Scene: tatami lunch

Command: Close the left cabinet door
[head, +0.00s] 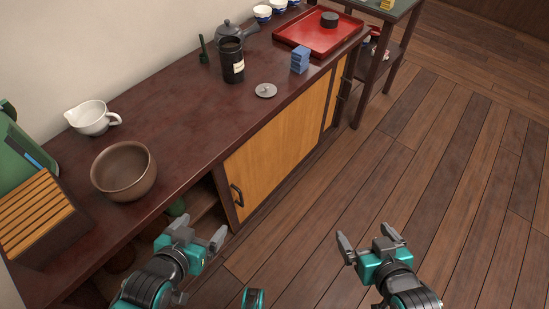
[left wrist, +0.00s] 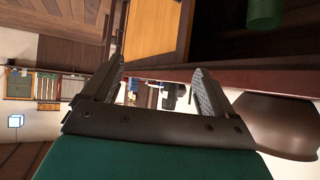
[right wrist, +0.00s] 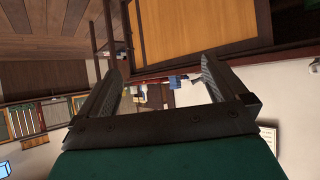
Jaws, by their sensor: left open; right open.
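The cabinet's orange sliding door (head: 270,145) has a dark frame and a dark handle (head: 237,195) near its left edge. To its left the cabinet front is open, showing the shelf (head: 200,200) inside. My left gripper (head: 192,237) is open and empty, in front of the opening, just below and left of the handle, apparently apart from the door. The door also shows in the left wrist view (left wrist: 155,32). My right gripper (head: 365,238) is open and empty above the floor, right of the door. The door also shows in the right wrist view (right wrist: 200,25).
The cabinet top (head: 175,110) holds a brown bowl (head: 124,172), white pitcher (head: 92,118), black canister (head: 232,60), grey lid (head: 266,90), blue block (head: 300,60) and red tray (head: 318,38). A green object (head: 177,207) sits inside the opening. The wooden floor (head: 400,170) is clear.

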